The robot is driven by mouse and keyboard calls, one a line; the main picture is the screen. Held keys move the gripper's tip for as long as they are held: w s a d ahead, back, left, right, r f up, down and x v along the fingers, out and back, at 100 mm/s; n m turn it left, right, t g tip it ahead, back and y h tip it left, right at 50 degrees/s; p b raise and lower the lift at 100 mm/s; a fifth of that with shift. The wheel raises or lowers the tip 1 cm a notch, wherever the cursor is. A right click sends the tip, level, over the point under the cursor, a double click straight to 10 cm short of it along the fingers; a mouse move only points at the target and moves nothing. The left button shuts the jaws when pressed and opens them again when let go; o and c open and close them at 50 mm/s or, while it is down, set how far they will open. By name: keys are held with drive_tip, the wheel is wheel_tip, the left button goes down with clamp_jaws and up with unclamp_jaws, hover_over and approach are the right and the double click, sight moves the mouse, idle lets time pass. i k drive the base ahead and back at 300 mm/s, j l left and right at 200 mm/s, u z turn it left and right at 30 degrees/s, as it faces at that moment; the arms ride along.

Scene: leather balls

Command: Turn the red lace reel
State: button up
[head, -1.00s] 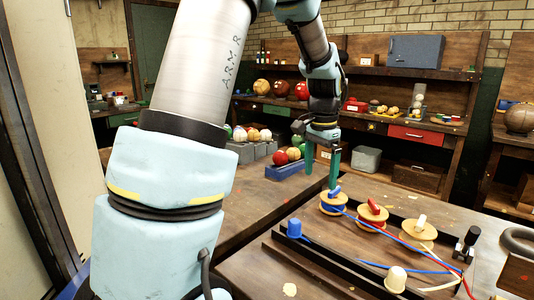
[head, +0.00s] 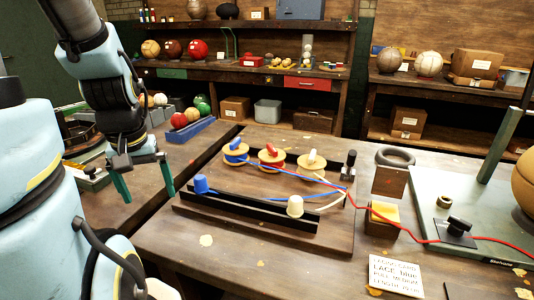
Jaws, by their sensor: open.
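The red lace reel (head: 271,158) is a wooden disc with a red handle on top. It sits between the blue lace reel (head: 235,154) and the white lace reel (head: 312,161) at the back of a wooden board. The red lace (head: 400,230) runs from the reels' area to the right, towards a green stand. My gripper (head: 145,183) is at the left of the view with its two green fingers wide apart and nothing between them. It is left of the reels and clear of them.
A blue peg (head: 201,185) and a cream peg (head: 295,206) stand at the black rails in front of the reels. A black ring (head: 394,157) on a block is to the right. A card (head: 396,275) lies at the front. A blue tray (head: 190,130) of balls is behind.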

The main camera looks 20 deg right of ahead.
sight(269, 156)
drive_tip(key=z, duration=0.85)
drive_tip(key=l+u, duration=0.4)
drive_tip(key=k+l+u, duration=0.15)
drive_tip(key=l+u, duration=0.2)
